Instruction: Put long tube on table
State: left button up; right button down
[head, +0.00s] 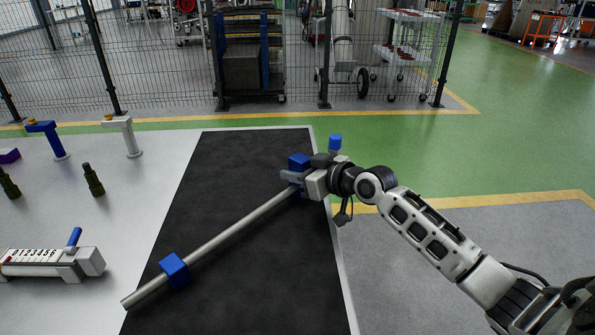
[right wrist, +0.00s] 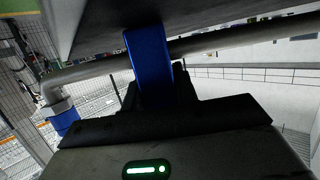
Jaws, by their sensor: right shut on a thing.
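The long tube (head: 225,237) is a grey pipe with blue blocks. It runs diagonally over the black mat (head: 235,185) on the table, from lower left to upper right. One blue block (head: 174,270) is near its lower-left end, and a blue end piece (head: 335,142) is at its upper right. My right gripper (head: 293,178) is shut on the tube's other blue block (head: 299,161), which also shows in the right wrist view (right wrist: 148,58). That view shows the tube's bent end at left. I cannot tell whether the tube touches the mat. My left gripper is not in view.
On the white table at left stand a blue tap-like part (head: 47,138), a white one (head: 124,135), dark green fittings (head: 93,180) and a numbered white device (head: 50,262) with a blue lever. A wire fence (head: 165,60) stands behind the table. Much of the black mat is bare.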

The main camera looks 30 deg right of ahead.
jog(key=c, duration=1.1)
grip_release()
jog(key=shift+r, duration=0.15)
jog(key=shift+s+d, duration=0.15)
jog(key=shift+s, duration=0.2)
jog(key=v, duration=1.1)
jog(key=shift+s+r, duration=0.1)
jog(key=shift+s, duration=0.05)
